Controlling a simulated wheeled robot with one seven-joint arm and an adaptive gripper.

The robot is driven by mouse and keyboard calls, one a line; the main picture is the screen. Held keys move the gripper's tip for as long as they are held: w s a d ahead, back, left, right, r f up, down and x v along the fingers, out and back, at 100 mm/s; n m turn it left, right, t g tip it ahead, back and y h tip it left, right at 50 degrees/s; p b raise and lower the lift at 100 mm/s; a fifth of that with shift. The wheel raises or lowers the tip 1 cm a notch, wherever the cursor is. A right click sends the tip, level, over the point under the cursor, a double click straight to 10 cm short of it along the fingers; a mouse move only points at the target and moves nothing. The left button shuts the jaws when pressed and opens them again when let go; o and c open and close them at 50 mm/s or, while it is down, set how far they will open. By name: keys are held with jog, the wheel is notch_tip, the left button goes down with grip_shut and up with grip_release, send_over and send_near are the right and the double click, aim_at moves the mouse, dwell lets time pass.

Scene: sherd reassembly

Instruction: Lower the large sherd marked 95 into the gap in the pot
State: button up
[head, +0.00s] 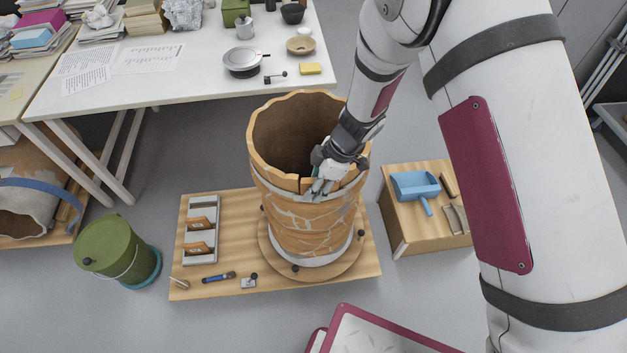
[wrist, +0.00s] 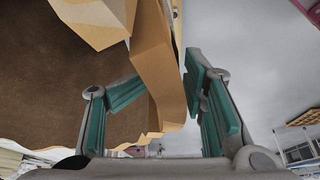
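The large pot (head: 300,215) stands upright on a round wooden disc, its orange-brown wall patched with pale grey. My gripper (head: 322,187) is at its front right rim, pointing down. In the wrist view my gripper (wrist: 167,95) has its green-padded fingers apart, one on each side of an orange wall piece (wrist: 170,75). A thin grey strip shows between this piece and the right finger. The pot's dark inside (wrist: 60,80) lies to the left and the floor to the right. I see no number 95, and cannot tell this piece from the pot's wall.
The wooden board (head: 230,207) under the pot holds a grey rack (head: 202,230) with sherds and small tools. A wooden box (head: 405,222) with a blue scoop (head: 416,187) stands close on the right. A green bucket (head: 110,245) is at left, and a white table (head: 200,75) is behind.

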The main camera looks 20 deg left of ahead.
jog(key=shift+w+r, duration=0.1)
jog(key=shift+r, duration=0.05)
dwell(0.4)
jog(key=shift+r, duration=0.15)
jog(key=v, duration=1.1)
jog(key=shift+d+r, duration=0.2)
jog(key=shift+r, duration=0.1)
